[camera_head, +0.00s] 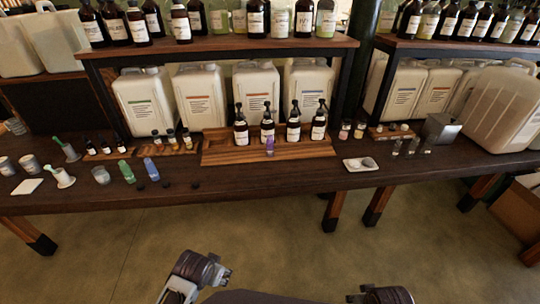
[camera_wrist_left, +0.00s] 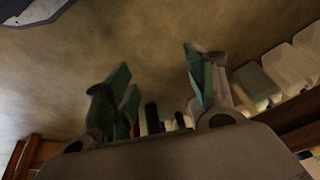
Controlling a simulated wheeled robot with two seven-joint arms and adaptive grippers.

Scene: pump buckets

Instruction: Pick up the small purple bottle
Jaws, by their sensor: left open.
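A small blue-violet bottle (camera_head: 151,168) stands on the table farther left, beside a green one. My left gripper (camera_head: 220,271) is low in the head view, in front of the table and well apart from both bottles. In the left wrist view its two fingers (camera_wrist_left: 158,85) are spread with nothing between them. My right gripper (camera_head: 366,294) barely shows at the bottom edge of the head view, and its jaws cannot be made out.
The long dark table (camera_head: 260,180) holds a green bottle (camera_head: 126,171), a wooden rack (camera_head: 225,152) with several dark pump bottles, and a white tray (camera_head: 360,164). White canisters (camera_head: 200,97) stand behind, under a bottle shelf (camera_head: 215,45). The floor in front is clear.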

